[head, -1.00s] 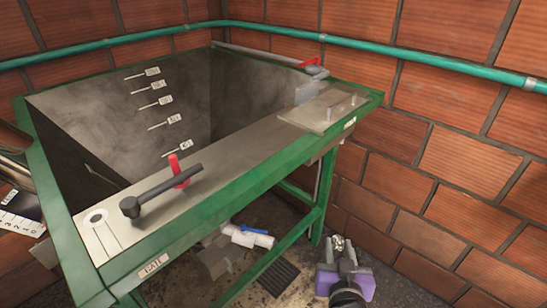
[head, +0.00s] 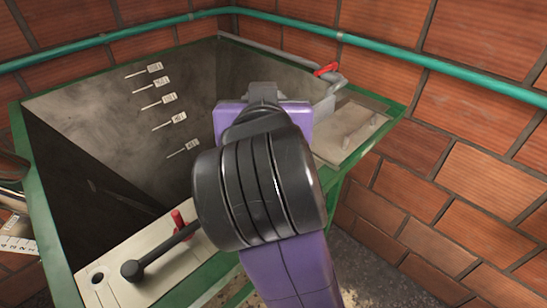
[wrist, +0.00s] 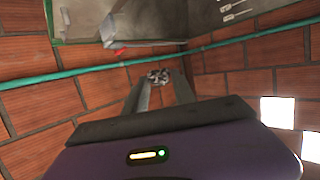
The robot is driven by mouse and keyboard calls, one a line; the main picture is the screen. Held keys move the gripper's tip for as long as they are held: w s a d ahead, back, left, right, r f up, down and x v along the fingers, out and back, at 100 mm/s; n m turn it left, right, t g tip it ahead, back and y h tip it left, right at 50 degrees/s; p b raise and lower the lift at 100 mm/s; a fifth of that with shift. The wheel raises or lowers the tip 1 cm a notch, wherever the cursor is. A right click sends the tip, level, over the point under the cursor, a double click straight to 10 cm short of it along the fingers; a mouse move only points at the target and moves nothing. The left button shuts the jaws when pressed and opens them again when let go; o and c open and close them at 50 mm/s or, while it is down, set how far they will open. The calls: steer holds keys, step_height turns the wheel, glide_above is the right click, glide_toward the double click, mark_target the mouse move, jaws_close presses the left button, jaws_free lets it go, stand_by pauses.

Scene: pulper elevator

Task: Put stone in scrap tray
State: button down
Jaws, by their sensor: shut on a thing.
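The stone (wrist: 158,76) is a small, mottled grey lump between the fingertips of my gripper in the wrist view. My gripper (wrist: 160,82) is shut on it. In the head view my purple and black wrist stands over the right part of the green-framed hopper, and my gripper (head: 263,92) points away toward the back. The stone is hidden there behind my wrist. A small grey metal piece (head: 326,108) stands upright at the hopper's right end, partly covered by my arm. I cannot tell whether it is the scrap tray.
A flat plate with a handle (head: 352,138) lies on the hopper's right end. A red-marked lever (head: 178,226) is on the front ledge, close to my arm. The deep hopper (head: 100,130) has several tags inside. A teal pipe (head: 440,60) runs along the brick walls.

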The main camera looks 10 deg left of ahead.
step_height(320, 180, down, 20)
steer(key=shift+r+p, duration=0.2)
steer(key=shift+p, duration=0.4)
steer(key=shift+f, duration=0.2)
steer(key=c, duration=1)
jaws_free()
steer(key=shift+c, duration=0.2)
